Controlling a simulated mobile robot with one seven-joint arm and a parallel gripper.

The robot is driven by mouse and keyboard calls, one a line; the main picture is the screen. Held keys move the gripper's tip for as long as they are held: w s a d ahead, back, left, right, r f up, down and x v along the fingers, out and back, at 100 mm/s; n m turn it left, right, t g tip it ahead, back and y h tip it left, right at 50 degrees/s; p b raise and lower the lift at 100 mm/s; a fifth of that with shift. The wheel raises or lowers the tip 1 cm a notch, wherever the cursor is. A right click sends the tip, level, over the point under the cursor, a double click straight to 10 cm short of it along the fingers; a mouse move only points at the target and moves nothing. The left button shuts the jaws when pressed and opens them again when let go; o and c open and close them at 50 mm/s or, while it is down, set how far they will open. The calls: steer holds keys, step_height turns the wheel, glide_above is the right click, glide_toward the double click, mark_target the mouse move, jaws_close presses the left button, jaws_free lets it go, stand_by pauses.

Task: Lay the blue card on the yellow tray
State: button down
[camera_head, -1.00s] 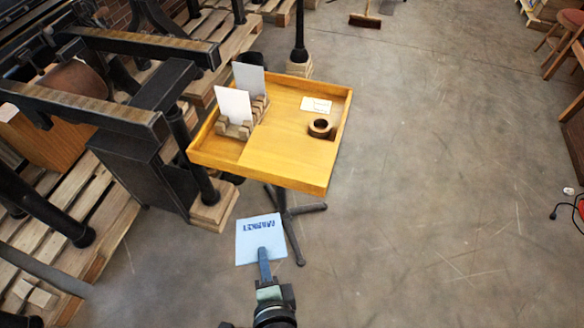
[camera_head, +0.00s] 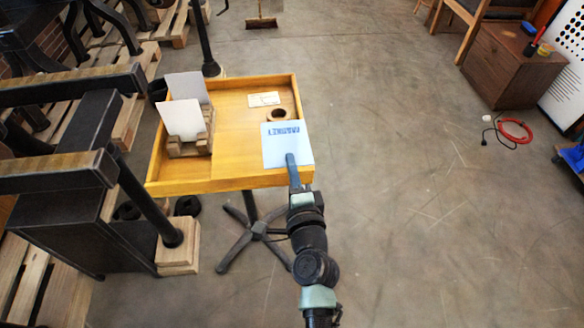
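The blue card (camera_head: 287,142), pale blue with dark blue lettering, is in my gripper (camera_head: 292,162). The gripper is shut on the card's near edge. In the picture the card overlaps the front right part of the yellow tray (camera_head: 232,181). I cannot tell how high the card is above the tray, or whether it touches. The tray is a shallow yellow wooden one with raised rims, on a dark stand. My arm reaches up from the bottom of the picture.
A wooden rack (camera_head: 193,142) holding white cards (camera_head: 182,119) stands at the tray's left. A small label card (camera_head: 264,99) and a brown ring (camera_head: 278,114) lie toward the back right. Black press frames (camera_head: 75,170) crowd the left. Open floor lies right.

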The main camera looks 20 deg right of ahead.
steer(key=shift+w+d+r, duration=0.2)
steer(key=shift+w+d, duration=0.1)
steer(key=shift+w, duration=0.15)
step_height(320, 180, down, 8)
steer(key=b, duration=0.7)
steer(key=shift+r+b, duration=0.2)
steer(key=shift+b, duration=0.15)
steer(key=c, duration=0.9)
jaws_free()
steer(key=shift+f, duration=0.25)
steer(key=shift+a+f+b, duration=0.1)
steer(key=shift+f+b, duration=0.25)
steer(key=shift+b, duration=0.25)
steer(key=shift+s, duration=0.15)
